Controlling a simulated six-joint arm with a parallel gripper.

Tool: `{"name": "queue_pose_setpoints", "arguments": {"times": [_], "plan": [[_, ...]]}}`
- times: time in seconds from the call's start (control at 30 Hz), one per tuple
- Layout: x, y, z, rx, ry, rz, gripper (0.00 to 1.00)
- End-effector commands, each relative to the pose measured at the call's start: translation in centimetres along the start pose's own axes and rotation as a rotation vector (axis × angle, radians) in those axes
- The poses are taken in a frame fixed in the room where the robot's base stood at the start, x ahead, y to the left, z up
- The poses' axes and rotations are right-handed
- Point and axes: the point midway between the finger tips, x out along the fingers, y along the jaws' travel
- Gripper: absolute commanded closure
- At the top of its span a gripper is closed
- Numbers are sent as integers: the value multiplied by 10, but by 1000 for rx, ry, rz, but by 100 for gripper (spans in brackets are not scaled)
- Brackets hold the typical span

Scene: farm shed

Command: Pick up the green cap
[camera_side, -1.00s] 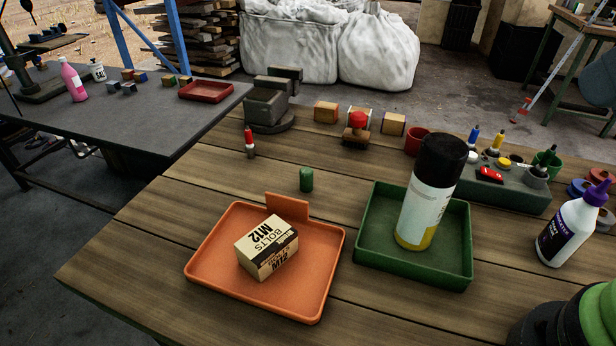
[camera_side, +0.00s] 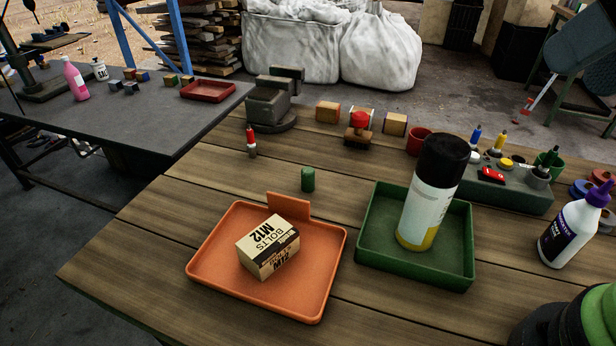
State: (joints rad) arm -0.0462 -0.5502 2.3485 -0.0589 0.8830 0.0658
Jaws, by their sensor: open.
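The green cap (camera_side: 308,180) is a small dark green cylinder. It stands upright on the wooden table (camera_side: 130,250), just behind the upright back tab of the orange tray (camera_side: 205,233), apart from it. No gripper shows in this view, so its place relative to the cap cannot be told.
The orange tray holds a bolts box (camera_side: 267,247). Right of it, a green tray (camera_side: 365,240) holds a tall spray can (camera_side: 428,200). A red-topped marker (camera_side: 251,143) stands behind left. Wooden blocks, a stamp (camera_side: 358,130) and a red cup (camera_side: 417,142) stand farther back. Bare wood surrounds the cap.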

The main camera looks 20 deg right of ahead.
Motion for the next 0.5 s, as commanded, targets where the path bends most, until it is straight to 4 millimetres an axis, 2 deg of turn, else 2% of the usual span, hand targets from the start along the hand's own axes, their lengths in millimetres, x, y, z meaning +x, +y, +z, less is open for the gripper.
{"name": "queue_pose_setpoints", "arguments": {"times": [0.1, 0.2, 0.37, 0.5], "plan": [[24, -18, -36, -24, -41, 40, 41], [52, -33, -61, -47, -64, 72, 41], [109, -59, -90, -88, -96, 122, 41], [170, -80, -101, -130, -117, 161, 41]]}}
